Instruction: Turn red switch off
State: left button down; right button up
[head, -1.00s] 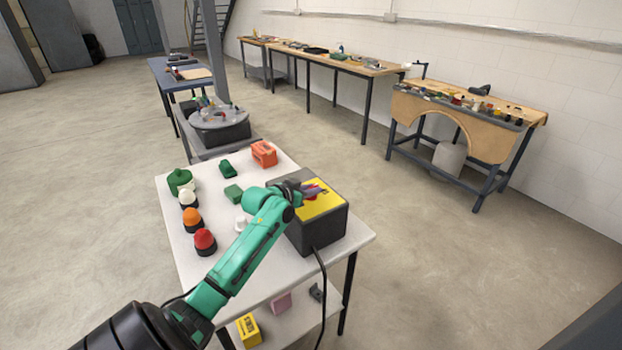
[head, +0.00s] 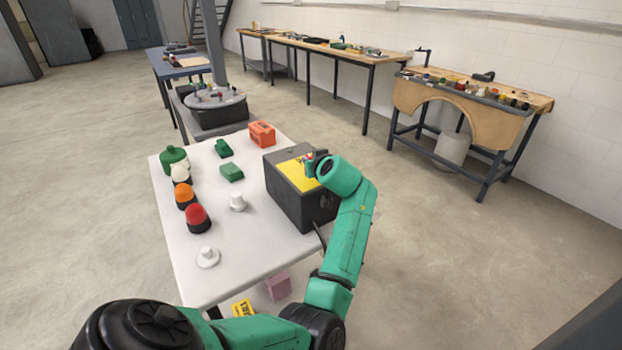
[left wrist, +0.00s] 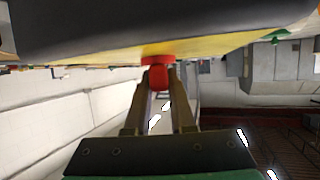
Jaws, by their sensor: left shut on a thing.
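The red switch (left wrist: 158,74) is a small red knob with a wider red collar on the yellow face (left wrist: 200,42) of a dark box. In the left wrist view it sits between the tips of my left gripper (left wrist: 160,82), which is shut on it. In the head view the dark box (head: 287,200) stands on the white table with its yellow top (head: 292,174) partly visible. My left gripper (head: 311,166) is over that top, and my green wrist hides much of it. A small bit of red shows at the fingertips; which way the switch is turned is unclear. My right gripper is not in view.
The white table (head: 240,252) also holds red (head: 197,218) and orange (head: 185,196) domed lamps, white pieces (head: 237,201), green blocks (head: 231,172) and an orange block (head: 262,133). A workbench (head: 470,98) stands farther right. Floor right of the table is clear.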

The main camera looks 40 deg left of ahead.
pick_arm(q)
jog(key=n+g+b, duration=0.1)
jog(key=n+g+y+b, duration=0.1)
jog(key=b, duration=0.1)
jog(key=shift+w+f+g, duration=0.1)
jog(key=shift+f+g, duration=0.1)
jog(key=shift+g, duration=0.1)
jog(key=shift+r+n+g+y+b, duration=0.25)
jog(key=shift+n+g+y+b, duration=0.25)
jog(key=shift+n+g+b, duration=0.55)
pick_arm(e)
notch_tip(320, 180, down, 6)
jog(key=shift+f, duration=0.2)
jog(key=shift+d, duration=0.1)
pick_arm(q)
jog(key=c, duration=0.8)
grip_release()
jog(key=shift+o, duration=0.2)
jog(key=b+v, duration=0.2)
jog(key=v, duration=1.2)
jog(key=shift+d, duration=0.25)
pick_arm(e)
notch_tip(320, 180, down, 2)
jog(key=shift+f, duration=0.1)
